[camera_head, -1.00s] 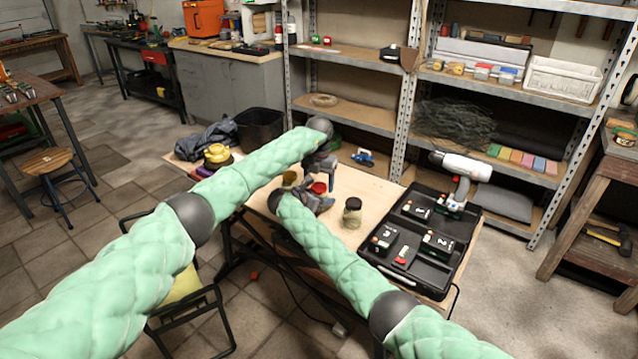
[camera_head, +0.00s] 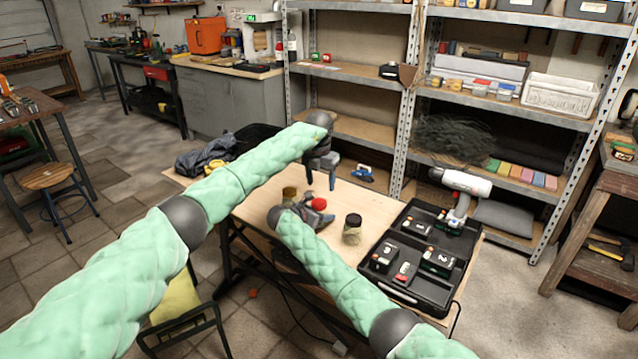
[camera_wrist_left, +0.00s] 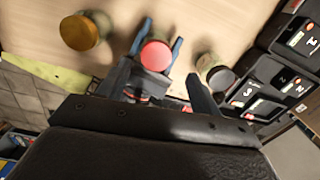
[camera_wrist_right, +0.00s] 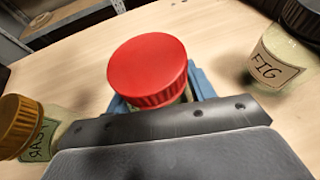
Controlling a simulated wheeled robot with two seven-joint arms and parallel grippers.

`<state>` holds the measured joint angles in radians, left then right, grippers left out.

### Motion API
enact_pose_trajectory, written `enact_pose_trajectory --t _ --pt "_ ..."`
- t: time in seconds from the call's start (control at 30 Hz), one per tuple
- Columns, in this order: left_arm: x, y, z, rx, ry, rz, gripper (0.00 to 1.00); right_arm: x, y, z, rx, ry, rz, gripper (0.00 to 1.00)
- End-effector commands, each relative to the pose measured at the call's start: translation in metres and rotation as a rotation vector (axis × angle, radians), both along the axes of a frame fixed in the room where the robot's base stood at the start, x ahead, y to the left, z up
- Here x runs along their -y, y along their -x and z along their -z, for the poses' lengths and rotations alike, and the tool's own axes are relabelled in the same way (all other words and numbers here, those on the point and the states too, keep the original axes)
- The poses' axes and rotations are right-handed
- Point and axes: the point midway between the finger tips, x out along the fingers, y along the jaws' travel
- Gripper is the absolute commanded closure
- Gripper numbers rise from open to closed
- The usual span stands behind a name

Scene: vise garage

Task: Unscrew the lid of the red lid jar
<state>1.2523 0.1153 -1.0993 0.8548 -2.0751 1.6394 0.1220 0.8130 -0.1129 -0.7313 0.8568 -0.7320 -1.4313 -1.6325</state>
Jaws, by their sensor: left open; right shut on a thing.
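The red lid jar has a ribbed red lid (camera_wrist_right: 150,70); the lid also shows in the head view (camera_head: 319,203) and the left wrist view (camera_wrist_left: 155,55). The lid sits on the jar, whose glass is mostly hidden. My right gripper (camera_head: 322,219) is shut around the jar body below the lid, blue fingers on both sides. My left gripper (camera_head: 321,184) is open and empty above the jar, fingers pointing down. In the left wrist view its fingers (camera_wrist_left: 156,80) are apart, with the lid beyond them and no contact visible.
A gold-lidded jar (camera_wrist_right: 18,122) stands left of the red one, and a dark-lidded jar labelled FIG (camera_wrist_right: 272,62) to the right. An open black case (camera_head: 395,283) with numbered items fills the right of the wooden table (camera_head: 375,200).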

Motion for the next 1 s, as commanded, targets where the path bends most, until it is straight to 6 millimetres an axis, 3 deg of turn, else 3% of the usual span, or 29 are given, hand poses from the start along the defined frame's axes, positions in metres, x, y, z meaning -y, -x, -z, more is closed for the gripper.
enact_pose_trajectory --t 0.43,0.73,1.0 --pt "-0.005 0.003 -0.009 -0.005 -0.031 0.453 0.35 0.0 0.0 0.0 0.0 0.0 0.0 1.0" --pt "-0.005 0.004 -0.001 -0.007 -0.03 0.507 0.35 0.0 0.0 0.0 0.0 0.0 0.0 1.0" --pt "-0.005 0.004 0.031 -0.008 -0.031 0.504 0.35 0.0 0.0 0.0 0.0 0.0 0.0 1.0"
